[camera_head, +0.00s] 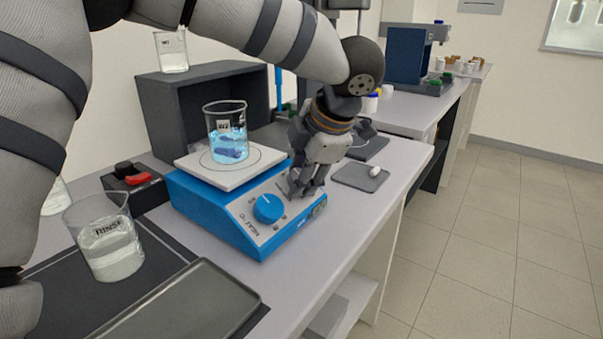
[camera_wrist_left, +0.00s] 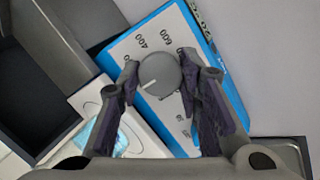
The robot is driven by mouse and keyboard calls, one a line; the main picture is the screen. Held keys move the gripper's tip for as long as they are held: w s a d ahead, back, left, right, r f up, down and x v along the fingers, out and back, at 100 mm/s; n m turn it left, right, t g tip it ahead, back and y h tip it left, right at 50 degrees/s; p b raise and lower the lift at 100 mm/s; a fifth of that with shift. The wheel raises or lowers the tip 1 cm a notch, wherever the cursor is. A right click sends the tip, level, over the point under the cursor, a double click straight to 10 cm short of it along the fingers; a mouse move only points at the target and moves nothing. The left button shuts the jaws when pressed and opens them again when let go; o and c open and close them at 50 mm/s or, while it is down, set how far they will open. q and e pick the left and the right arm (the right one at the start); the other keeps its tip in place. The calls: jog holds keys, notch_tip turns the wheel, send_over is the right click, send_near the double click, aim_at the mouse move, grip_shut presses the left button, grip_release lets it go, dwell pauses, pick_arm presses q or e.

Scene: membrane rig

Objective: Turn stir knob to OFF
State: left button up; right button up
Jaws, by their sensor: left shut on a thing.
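The blue hotplate stirrer (camera_head: 213,205) stands on the bench with a white top plate. The grey stir knob (camera_wrist_left: 160,74) shows in the left wrist view between my fingertips, with a pale pointer line toward the lower left of the picture. Printed numbers, including 400 and 600, surround it on the white panel. My left gripper (camera_head: 299,186) is shut on the stir knob, its fingers pointing down at the panel; it also shows in the left wrist view (camera_wrist_left: 167,80). In the head view the gripper hides the knob. My right gripper is not in view.
A blue heat knob (camera_head: 268,208) sits beside my left gripper. A beaker of blue liquid (camera_head: 228,138) stands on the top plate. A RINSE beaker (camera_head: 106,240) and a grey tray (camera_head: 190,305) are at front left. A small tray (camera_head: 350,181) lies right of the stirrer.

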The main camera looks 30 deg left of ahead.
pick_arm(q)
jog(key=o, duration=1.2)
jog(key=shift+c, duration=0.2)
jog(key=shift+r, duration=0.1)
jog(key=v, duration=1.1)
jog(key=shift+d+r, duration=0.2)
jog(key=shift+r, duration=0.1)
jog(key=shift+s, duration=0.1)
